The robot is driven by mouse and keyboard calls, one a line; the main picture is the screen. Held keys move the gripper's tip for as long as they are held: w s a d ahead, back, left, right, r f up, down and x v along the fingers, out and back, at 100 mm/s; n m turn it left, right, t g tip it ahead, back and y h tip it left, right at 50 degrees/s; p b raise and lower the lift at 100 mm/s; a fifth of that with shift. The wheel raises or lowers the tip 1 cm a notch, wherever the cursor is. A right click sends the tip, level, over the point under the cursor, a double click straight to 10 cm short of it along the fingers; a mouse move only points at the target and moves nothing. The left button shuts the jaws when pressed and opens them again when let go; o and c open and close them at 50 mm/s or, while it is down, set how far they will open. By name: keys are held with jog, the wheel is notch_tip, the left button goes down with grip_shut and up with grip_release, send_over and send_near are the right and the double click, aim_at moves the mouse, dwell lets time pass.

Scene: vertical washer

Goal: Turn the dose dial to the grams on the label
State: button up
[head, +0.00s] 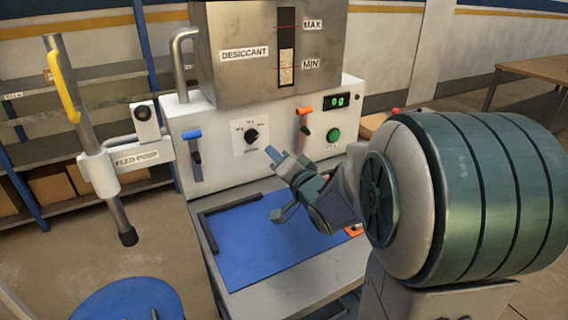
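The dose dial (252,136) is a small black knob on a white scale plate on the front of the pale machine. The marks around it are too small to read surely, and so is its setting. My gripper (272,184) is in front of the machine, below and right of the dial and apart from it. Its two fingers are spread, with nothing seen between them. A steel hopper (230,75) labelled DESICCANT stands on top, with MAX and MIN marks beside its sight window. A green display (340,101) reads 0 g. I see no label giving a gram amount.
A blue-handled lever (193,150) is left of the dial; an orange-handled lever (303,125) and a green button (333,135) are right. A blue mat (260,245) with a black corner stop lies below. A pole with a yellow handle (62,85) stands at left.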

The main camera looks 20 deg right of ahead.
jog(key=shift+s+d, duration=0.25)
jog(key=shift+s, duration=1)
jog(key=s+a+n+g+h+p, duration=0.1)
jog(key=s+a+n+g+p, duration=0.1)
jog(key=s+n+g+p, duration=0.2)
jog(key=s+a+r+n+g+h+p, duration=0.1)
jog(key=s+g+p, duration=0.6)
jog(key=s, duration=1.1)
jog(key=n+g+h, duration=0.1)
jog(key=n+g, duration=0.1)
jog(key=g, duration=0.1)
jog(key=shift+s+a+r+n+g, duration=0.2)
jog(key=shift+s+a+n+g, duration=0.2)
